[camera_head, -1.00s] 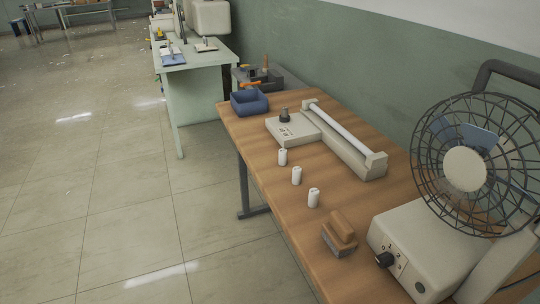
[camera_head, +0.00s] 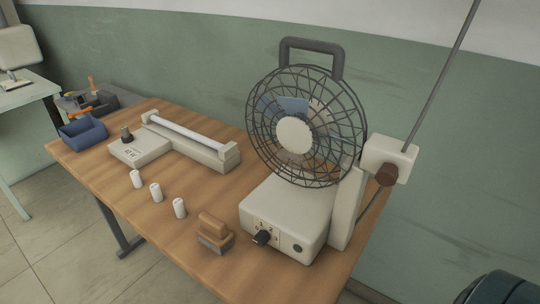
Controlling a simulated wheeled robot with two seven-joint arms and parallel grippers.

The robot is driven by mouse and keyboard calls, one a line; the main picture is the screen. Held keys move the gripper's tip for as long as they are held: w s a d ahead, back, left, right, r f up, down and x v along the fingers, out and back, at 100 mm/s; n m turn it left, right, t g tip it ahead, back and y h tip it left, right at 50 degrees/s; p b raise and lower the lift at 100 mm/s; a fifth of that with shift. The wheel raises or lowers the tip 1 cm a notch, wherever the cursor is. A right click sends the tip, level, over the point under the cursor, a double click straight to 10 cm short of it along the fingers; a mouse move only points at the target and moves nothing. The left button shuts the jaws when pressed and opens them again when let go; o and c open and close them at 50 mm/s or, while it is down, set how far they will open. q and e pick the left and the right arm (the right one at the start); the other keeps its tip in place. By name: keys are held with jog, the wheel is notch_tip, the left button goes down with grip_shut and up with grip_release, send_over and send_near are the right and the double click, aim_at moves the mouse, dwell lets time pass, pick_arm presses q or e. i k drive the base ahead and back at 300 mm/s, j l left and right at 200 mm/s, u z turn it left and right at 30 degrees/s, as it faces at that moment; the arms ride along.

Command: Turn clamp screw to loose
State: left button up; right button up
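A fan (camera_head: 293,135) with a round wire cage and a handle on top stands on a cream base (camera_head: 288,212) at the right end of the table. The base has a black knob (camera_head: 262,237) on its front. To the right of the cage a cream block (camera_head: 388,156) sits at the top of the post, with a brown knob (camera_head: 387,176) on it, which may be the clamp screw. Whether it is tight or loose cannot be told. Neither of my grippers is in view.
A dark rounded object (camera_head: 500,288) is at the lower right.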

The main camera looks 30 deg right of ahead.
aim_at(387, 176)
jog(key=l+z, duration=0.1)
jog(key=z, duration=1.1)
